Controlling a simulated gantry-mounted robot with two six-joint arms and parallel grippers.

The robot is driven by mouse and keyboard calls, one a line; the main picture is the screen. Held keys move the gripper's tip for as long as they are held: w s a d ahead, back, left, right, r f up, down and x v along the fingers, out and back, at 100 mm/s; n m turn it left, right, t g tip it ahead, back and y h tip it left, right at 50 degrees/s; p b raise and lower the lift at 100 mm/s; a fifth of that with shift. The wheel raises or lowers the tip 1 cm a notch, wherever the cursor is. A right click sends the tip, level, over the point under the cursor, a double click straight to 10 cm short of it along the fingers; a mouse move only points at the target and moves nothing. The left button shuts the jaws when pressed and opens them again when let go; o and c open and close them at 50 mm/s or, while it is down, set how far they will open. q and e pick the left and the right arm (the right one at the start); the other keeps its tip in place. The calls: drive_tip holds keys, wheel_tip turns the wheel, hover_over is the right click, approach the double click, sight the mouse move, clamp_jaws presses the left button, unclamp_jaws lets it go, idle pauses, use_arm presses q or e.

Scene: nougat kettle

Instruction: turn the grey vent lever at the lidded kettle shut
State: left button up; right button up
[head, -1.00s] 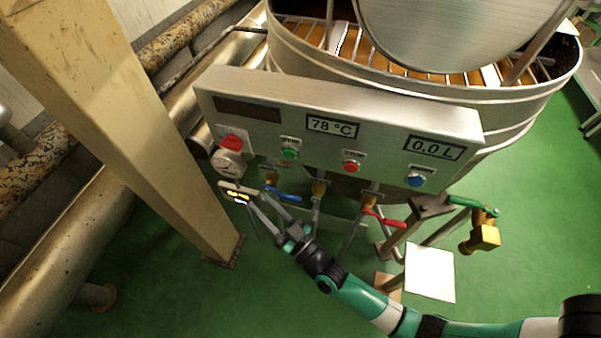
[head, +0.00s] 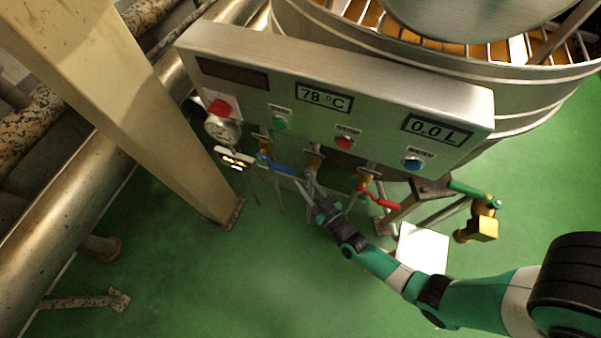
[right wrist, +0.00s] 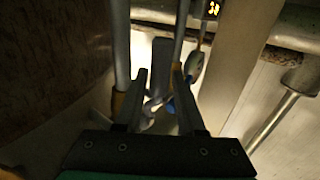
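The grey vent lever (head: 311,178) hangs below a brass valve (head: 313,157) under the middle of the kettle's control panel (head: 240,55). My right gripper (head: 305,182) is at this lever in the head view and partly covers it. In the right wrist view its two fingers (right wrist: 157,92) are apart, with a light grey bar (right wrist: 152,104) showing between them. I cannot tell whether either finger touches the lever. The kettle (head: 345,45) stands behind the panel, its lid (head: 470,12) at the top of the view. My left gripper is not in view.
A blue lever (head: 282,170) is close on the left of the gripper, a red lever (head: 385,200) on the right. A green-handled valve (head: 470,190) is farther right. A beige post (head: 130,110) stands at left. The green floor (head: 230,285) below is open.

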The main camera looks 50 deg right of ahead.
drive_tip(key=shift+b+x, duration=0.3)
drive_tip(key=shift+x, duration=1.05)
drive_tip(key=shift+d, duration=0.1)
clamp_jaws()
